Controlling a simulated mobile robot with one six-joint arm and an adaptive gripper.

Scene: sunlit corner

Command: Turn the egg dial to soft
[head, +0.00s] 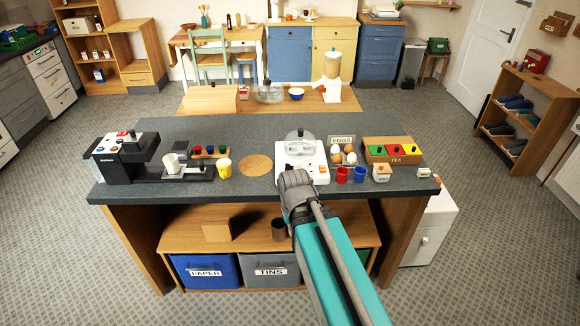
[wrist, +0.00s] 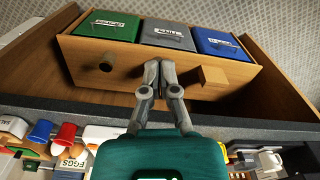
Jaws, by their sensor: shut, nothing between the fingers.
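The egg cooker (head: 315,160), a white box with a clear domed lid, stands near the middle of the grey counter. Part of its front is hidden behind my arm, and I cannot make out the dial or its setting. In the wrist view, a white edge (wrist: 98,132) beside my teal gripper body may be the cooker. My gripper (wrist: 152,68) is shut and empty, its fingers pointing toward the shelf under the counter, apart from the cooker. In the head view, my arm's grey end joint covers the spot in front of the cooker, and the fingers cannot be made out.
Right of the cooker are a red cup (head: 342,175), a blue cup (head: 359,175), eggs by an EGGS sign (head: 341,140) and a coloured tea box (head: 392,150). Left are a cork mat (head: 256,165), a yellow cup (head: 224,167) and a coffee machine (head: 125,158). Labelled bins (head: 206,270) sit below.

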